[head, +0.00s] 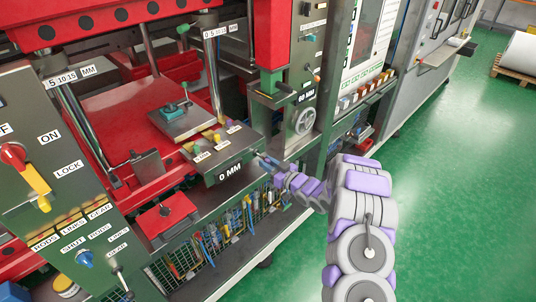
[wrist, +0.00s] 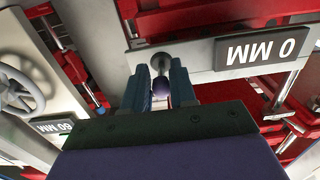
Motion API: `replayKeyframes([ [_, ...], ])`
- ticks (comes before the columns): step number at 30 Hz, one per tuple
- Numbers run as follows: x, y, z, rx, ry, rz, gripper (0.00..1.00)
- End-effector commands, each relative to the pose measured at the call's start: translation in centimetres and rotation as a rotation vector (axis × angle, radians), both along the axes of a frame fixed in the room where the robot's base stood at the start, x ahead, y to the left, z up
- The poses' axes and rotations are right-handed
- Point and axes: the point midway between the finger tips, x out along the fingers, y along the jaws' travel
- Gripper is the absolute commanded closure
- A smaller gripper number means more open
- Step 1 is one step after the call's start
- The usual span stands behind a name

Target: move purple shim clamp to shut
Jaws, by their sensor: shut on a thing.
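A purple knob (wrist: 160,88) on a round metal base sticks out of the grey block's front face, beside the 0 MM label (wrist: 262,47). I take it for the purple shim clamp. My gripper (wrist: 161,80) has one finger on each side of it and is shut on it. In the head view my gripper (head: 263,160) meets the block just right of the 0 MM label (head: 230,171), and the knob there is hidden. Whether the clamp stands open or shut cannot be told.
Small green, yellow and purple (head: 229,122) pegs stand on the block's top. A handwheel (head: 304,121) and 60 MM label are to the right. A control panel with a red-yellow lever (head: 27,175) is at left. A wire rack (head: 215,240) hangs below. Green floor at right is clear.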

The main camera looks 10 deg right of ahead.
Motion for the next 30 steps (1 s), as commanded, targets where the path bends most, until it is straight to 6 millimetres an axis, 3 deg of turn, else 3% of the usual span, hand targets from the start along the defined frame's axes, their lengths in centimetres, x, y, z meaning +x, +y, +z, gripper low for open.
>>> replayKeyframes([
  [30,0.7,0.5,-2.7,0.0,0.004,-0.003,1.0],
])
